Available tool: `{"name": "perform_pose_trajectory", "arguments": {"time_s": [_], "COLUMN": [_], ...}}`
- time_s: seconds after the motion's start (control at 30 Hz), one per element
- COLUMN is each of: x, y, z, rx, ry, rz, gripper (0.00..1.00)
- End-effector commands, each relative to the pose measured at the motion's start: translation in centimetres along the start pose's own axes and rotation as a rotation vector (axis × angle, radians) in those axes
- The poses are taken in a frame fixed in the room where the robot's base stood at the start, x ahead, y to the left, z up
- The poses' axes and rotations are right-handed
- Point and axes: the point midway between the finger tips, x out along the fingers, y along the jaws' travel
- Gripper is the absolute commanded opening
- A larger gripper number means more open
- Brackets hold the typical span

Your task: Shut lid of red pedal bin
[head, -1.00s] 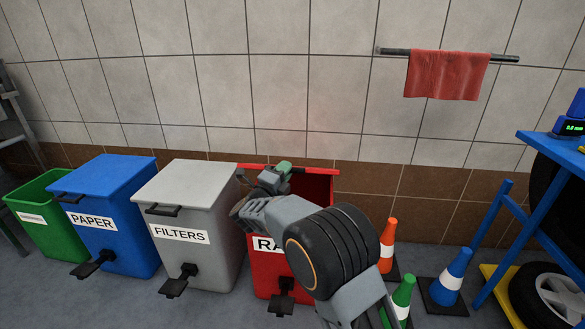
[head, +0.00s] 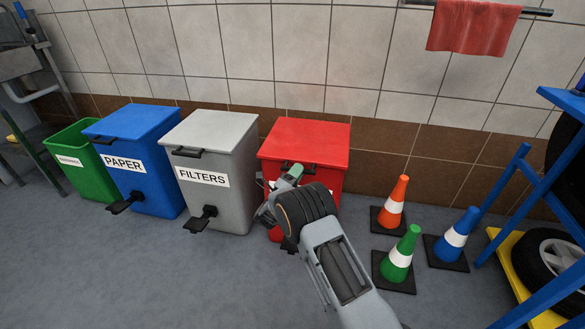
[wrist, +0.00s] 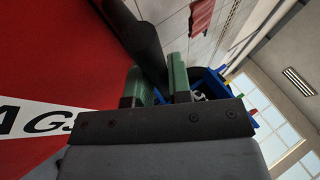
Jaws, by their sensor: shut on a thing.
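The red pedal bin (head: 328,182) stands at the right end of the row of bins. Its red lid (head: 305,140) lies flat over the top and looks closed. My gripper (head: 292,171) is at the upper front of the bin, its green fingers shut on the lid's dark handle (head: 312,168). In the wrist view the handle (wrist: 148,48) runs between my green fingers (wrist: 162,85), beside the red front with part of its white label (wrist: 28,130). My arm hides most of the bin's lower front and pedal.
A grey FILTERS bin (head: 222,135) stands close on the left, then a blue PAPER bin (head: 145,125) and a green bin (head: 75,150). Orange (head: 393,205), green (head: 400,255) and blue (head: 456,238) cones stand on the right. The floor in front is clear.

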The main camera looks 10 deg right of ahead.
Motion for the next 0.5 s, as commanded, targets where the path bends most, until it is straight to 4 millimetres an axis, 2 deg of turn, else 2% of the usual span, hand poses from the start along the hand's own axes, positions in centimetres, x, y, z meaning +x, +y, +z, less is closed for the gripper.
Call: {"name": "perform_pose_trajectory", "arguments": {"time_s": [0.03,0.37,0.4,0.5], "x": [0.25,0.21,0.19,0.12], "y": [0.47,0.64,0.66,0.66], "z": [-0.24,-0.41,-0.42,-0.39], "rx": [-0.001,-0.003,-0.003,-0.003], "ry": [0.002,0.006,0.006,0.006], "rz": [0.007,0.007,0.007,0.008], "gripper": [0.00,0.00,0.20,0.29]}}
